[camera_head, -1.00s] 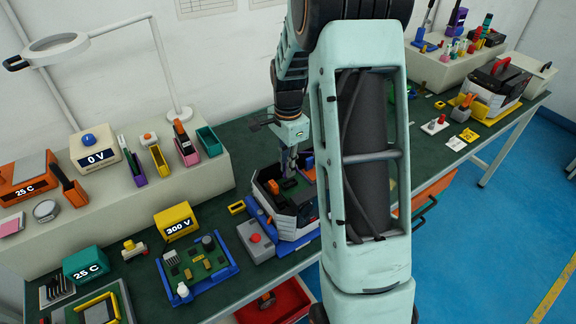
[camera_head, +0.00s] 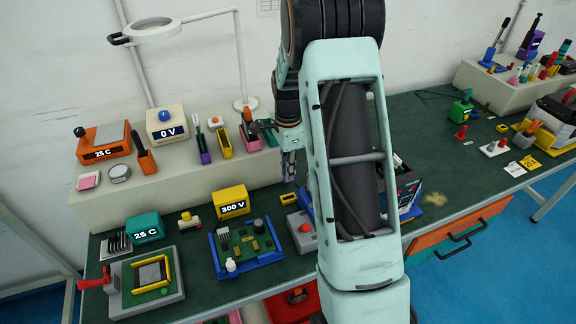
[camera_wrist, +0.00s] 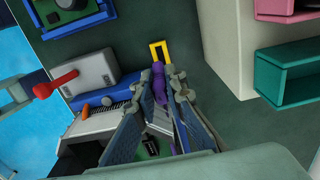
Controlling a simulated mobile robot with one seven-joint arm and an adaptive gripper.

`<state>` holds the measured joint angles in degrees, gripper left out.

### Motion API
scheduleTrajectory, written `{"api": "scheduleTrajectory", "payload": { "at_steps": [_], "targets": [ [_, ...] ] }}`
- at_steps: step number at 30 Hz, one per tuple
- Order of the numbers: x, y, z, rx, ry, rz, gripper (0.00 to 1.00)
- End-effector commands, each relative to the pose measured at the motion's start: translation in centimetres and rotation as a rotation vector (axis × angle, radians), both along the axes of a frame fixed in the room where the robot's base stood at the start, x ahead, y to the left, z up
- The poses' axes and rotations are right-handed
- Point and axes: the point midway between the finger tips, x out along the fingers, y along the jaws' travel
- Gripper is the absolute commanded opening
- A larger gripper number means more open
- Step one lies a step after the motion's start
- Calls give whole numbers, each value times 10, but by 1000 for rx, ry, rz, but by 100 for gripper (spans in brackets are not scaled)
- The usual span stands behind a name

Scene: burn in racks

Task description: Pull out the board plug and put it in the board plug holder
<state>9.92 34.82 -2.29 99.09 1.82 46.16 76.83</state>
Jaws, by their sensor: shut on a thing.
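A purple piece, apparently the board plug (camera_wrist: 159,82), is between the fingers of my gripper (camera_wrist: 172,88) in the wrist view. My gripper is shut on it. In the head view my gripper (camera_head: 289,172) hangs over the bench, left of the case; the plug is too small to make out there. A small yellow frame, apparently the board plug holder (camera_wrist: 154,49), lies on the green bench just beyond the plug. It also shows in the head view (camera_head: 288,198), below my gripper. The open case (camera_head: 408,192) is mostly hidden behind my arm.
A grey box with a red knob (camera_head: 302,222) stands near the yellow frame. A yellow 300 V box (camera_head: 231,202) and a blue-framed circuit board (camera_head: 247,245) are to the left. A raised beige shelf (camera_head: 150,182) runs behind. Bench right of the case is mostly clear.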

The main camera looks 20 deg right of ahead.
Motion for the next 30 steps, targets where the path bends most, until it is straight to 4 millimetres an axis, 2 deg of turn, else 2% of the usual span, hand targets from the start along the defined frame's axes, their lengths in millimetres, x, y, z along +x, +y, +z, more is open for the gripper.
{"api": "scheduleTrajectory", "payload": {
  "at_steps": [17, 30],
  "targets": [
    [0, 0, -6, 0, 0, -7, 0],
    [0, 0, -42, 0, 0, -5, 0]
  ]
}}
